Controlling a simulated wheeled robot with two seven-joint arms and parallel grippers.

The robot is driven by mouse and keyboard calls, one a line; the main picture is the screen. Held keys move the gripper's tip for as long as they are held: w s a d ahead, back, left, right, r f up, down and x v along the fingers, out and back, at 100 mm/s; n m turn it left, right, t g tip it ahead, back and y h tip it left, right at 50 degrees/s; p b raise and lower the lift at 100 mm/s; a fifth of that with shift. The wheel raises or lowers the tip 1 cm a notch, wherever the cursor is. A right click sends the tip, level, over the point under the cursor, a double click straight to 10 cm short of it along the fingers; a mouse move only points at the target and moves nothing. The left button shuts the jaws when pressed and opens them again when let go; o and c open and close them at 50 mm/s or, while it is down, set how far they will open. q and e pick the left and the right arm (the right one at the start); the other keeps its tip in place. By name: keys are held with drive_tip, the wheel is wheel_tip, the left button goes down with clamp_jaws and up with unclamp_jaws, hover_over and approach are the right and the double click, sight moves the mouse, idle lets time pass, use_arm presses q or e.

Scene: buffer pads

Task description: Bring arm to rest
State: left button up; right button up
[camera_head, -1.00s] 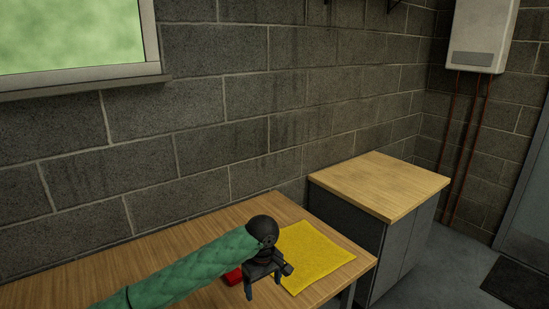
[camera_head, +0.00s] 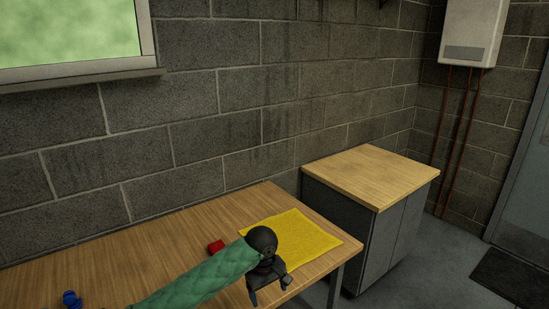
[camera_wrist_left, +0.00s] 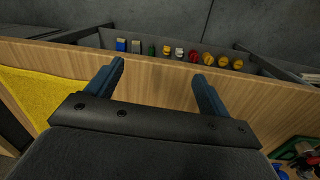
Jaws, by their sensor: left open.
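My left arm, in a green quilted sleeve, reaches in from the bottom of the head view. Its left gripper (camera_head: 268,292) is over the front edge of the wooden table (camera_head: 120,262), just in front of the yellow pad (camera_head: 300,245). In the left wrist view the two blue-grey fingers of the left gripper (camera_wrist_left: 158,75) stand wide apart with nothing between them. The yellow pad (camera_wrist_left: 40,95) lies flat at the left there. My right gripper is in neither view.
A red object (camera_head: 216,247) and a blue object (camera_head: 71,299) are on the table. A grey cabinet (camera_head: 375,178) with a wooden top stands right of it. In the wrist view several small coloured items (camera_wrist_left: 165,50) line up beyond the table edge. Bare floor (camera_head: 425,265) lies to the right.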

use_arm(q)
drive_tip(key=s+a+f+m+h, duration=0.1)
drive_tip(key=s+f, duration=0.3)
drive_tip(key=f, duration=0.5)
drive_tip(key=s+a+f+m+t+h, duration=0.15)
drive_tip(key=s+f, duration=0.25)
drive_tip(key=f, duration=0.6)
drive_tip(key=s+f+m, duration=0.2)
drive_tip(key=s+f, duration=0.1)
drive_tip(key=f, duration=0.6)
drive_tip(key=s+a+f+m+y, duration=0.1)
drive_tip(key=s+a+f, duration=0.3)
drive_tip(key=s, duration=0.5)
drive_tip(key=s+a+f+m, duration=0.1)
drive_tip(key=s+a+f, duration=0.4)
drive_tip(key=s+f, duration=0.4)
drive_tip(key=s+a+f+m+y, duration=0.1)
drive_tip(key=s+a+f, duration=0.3)
drive_tip(key=s+f, duration=0.3)
drive_tip(key=s, duration=0.3)
drive_tip(key=shift+s+a+f+m+y, duration=0.25)
drive_tip(key=shift+a+m+y, duration=0.1)
drive_tip(key=shift+a, duration=0.05)
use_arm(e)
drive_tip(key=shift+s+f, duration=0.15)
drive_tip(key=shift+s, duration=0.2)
